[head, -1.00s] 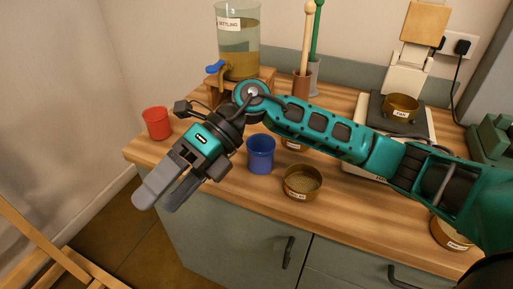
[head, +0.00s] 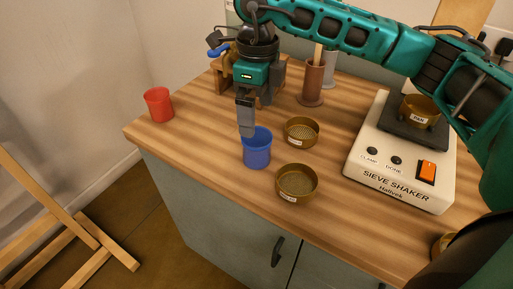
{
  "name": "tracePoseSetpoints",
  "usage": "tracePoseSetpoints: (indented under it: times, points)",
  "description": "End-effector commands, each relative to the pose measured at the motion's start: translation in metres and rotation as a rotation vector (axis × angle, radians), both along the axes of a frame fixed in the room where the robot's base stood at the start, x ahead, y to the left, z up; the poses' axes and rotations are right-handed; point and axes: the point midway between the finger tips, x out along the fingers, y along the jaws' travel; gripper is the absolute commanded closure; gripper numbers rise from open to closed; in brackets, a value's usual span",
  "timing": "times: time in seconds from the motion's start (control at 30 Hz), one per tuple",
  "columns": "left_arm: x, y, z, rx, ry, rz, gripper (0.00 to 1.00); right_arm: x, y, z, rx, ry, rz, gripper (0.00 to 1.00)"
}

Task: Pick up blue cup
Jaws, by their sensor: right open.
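The blue cup (head: 257,152) stands upright on the wooden table, near its front edge. My right gripper (head: 246,132) points down at the cup's back left rim, with its fingers overlapping the rim in the picture. Its fingers line up one behind the other, so the gap between them hardly shows. It is open, and the cup still rests on the table. I cannot tell whether a finger is inside the cup or touching it. My left gripper is not in view.
A brass sieve (head: 302,131) and another brass sieve (head: 296,184) stand close to the right of the cup. A red cup (head: 158,105) is at the left. The sieve shaker (head: 403,170) stands at the right. A brown holder (head: 313,84) is behind. The wooden table (head: 200,130) is clear between the cups.

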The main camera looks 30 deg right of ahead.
Motion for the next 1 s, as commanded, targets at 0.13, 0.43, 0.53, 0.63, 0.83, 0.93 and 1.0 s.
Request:
tracePoseSetpoints:
  times: [0.13, 0.43, 0.53, 0.63, 0.83, 0.93, 1.0]
  points:
    - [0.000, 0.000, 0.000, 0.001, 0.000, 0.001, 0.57, -0.001, 0.001, -0.028, 0.001, 0.003, 0.000, 0.00]
    - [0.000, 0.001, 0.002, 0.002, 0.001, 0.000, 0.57, -0.001, 0.003, -0.054, 0.002, 0.003, 0.001, 0.00]
    - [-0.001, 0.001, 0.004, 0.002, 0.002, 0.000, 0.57, -0.002, 0.006, -0.069, 0.003, 0.004, 0.001, 0.00]
    - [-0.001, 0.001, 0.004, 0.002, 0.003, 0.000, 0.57, -0.002, 0.008, -0.085, 0.003, 0.004, 0.001, 0.00]
    - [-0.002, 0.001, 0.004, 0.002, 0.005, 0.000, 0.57, -0.002, 0.008, -0.098, 0.003, 0.001, 0.001, 0.00]
    - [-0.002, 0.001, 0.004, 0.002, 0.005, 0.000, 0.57, -0.002, 0.008, -0.098, 0.004, 0.000, 0.002, 0.00]
    - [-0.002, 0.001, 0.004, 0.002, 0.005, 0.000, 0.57, -0.002, 0.008, -0.098, 0.004, 0.000, 0.001, 0.00]
